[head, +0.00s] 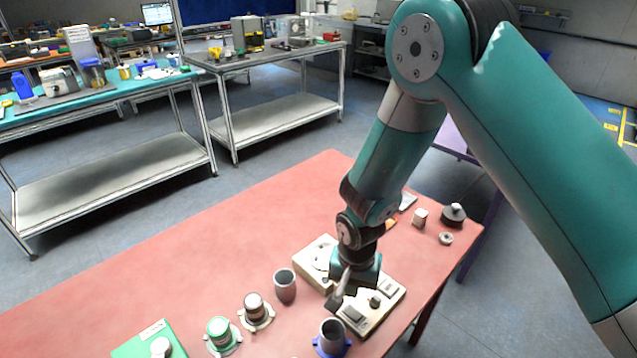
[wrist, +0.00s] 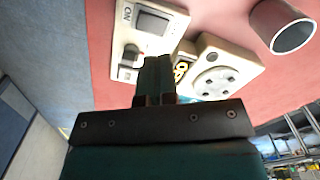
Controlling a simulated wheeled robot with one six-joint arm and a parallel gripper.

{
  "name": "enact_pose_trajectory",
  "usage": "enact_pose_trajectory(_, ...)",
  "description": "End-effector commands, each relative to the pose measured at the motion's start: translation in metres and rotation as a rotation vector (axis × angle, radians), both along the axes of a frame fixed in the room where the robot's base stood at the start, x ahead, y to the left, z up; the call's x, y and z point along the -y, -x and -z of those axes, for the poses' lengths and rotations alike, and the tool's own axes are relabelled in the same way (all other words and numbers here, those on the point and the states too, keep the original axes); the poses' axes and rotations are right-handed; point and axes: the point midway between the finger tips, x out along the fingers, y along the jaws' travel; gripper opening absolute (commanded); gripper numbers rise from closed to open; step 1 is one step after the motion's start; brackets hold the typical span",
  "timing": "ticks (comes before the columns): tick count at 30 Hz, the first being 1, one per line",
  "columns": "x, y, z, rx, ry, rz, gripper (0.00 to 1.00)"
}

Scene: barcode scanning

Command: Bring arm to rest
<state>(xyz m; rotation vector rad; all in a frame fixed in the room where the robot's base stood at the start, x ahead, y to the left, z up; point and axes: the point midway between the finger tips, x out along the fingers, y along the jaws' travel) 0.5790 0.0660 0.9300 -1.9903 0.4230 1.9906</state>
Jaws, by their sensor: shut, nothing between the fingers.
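My gripper (head: 341,294) is shut and empty, pointing down over the red table (head: 190,270). In the wrist view its closed fingers (wrist: 157,72) reach between two cream units. One is a switch panel (wrist: 145,20) marked ON with a grey rocker switch; it also shows in the head view (head: 387,308). The other is a cream unit with a round face (wrist: 213,72), seen in the head view (head: 312,256) behind and left of the gripper. I cannot tell whether the fingertips touch the panel. The arm hides part of both units.
A grey cup (head: 285,287) stands just left of the gripper, and a blue-based cup (head: 331,335) stands in front. Small parts (head: 446,239) lie right. The table's back left is clear.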

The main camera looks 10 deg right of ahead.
Motion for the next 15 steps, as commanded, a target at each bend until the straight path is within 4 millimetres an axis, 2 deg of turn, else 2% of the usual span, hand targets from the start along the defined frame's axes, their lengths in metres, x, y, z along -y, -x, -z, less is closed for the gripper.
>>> enact_pose_trajectory(2, 0.0, 0.0, -0.004, 0.001, -0.005, -0.005, 0.0)
enact_pose_trajectory(5, -0.002, 0.0, -0.026, 0.004, -0.03, -0.041, 0.0)
enact_pose_trajectory(8, -0.006, 0.004, -0.069, 0.009, -0.082, -0.127, 0.0)
enact_pose_trajectory(10, -0.006, 0.014, -0.106, 0.017, -0.127, -0.21, 0.0)
enact_pose_trajectory(15, -0.001, 0.055, -0.189, 0.052, -0.228, -0.459, 0.0)
